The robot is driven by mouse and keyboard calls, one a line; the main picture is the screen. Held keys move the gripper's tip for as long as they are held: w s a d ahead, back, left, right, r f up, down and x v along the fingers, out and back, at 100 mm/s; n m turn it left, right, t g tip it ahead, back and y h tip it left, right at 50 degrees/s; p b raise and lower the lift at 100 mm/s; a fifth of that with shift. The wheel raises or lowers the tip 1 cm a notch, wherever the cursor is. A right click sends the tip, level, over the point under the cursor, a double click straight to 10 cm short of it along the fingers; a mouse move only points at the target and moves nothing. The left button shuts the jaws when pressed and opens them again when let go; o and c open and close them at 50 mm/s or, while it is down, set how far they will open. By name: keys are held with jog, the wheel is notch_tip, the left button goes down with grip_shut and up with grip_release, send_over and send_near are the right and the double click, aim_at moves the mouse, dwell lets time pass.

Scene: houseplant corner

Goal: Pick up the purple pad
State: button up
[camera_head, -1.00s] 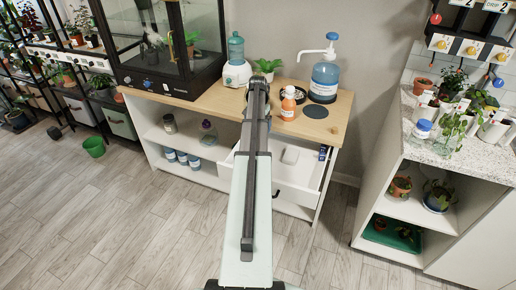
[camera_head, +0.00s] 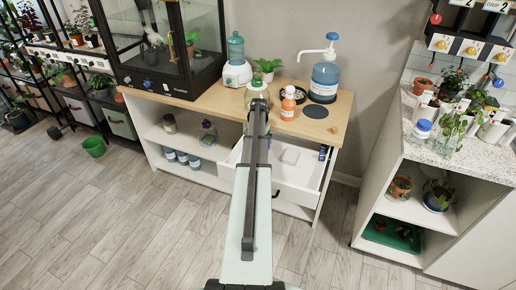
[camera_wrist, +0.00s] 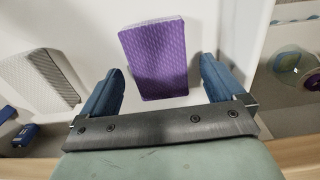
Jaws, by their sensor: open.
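The purple pad (camera_wrist: 156,59) is a textured, roughly rectangular block. It lies in the white open drawer (camera_head: 298,192), slightly tilted in the wrist view. My gripper (camera_wrist: 160,82) is open, with one blue finger on each side of the pad's near part and gaps between. The pad extends beyond the fingertips in the picture. I cannot tell how high the fingers are above it. In the head view my arm hides the pad and the fingers.
A whitish pad (camera_wrist: 40,78) lies left of the purple one. A small blue item (camera_wrist: 20,135) is at the lower left. A bottle (camera_wrist: 292,66) stands at the right.

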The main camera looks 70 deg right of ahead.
jog(key=shift+f, duration=0.5)
jog(key=c, duration=1.1)
notch_tip(320, 180, up, 18)
jog(key=shift+r, duration=0.1)
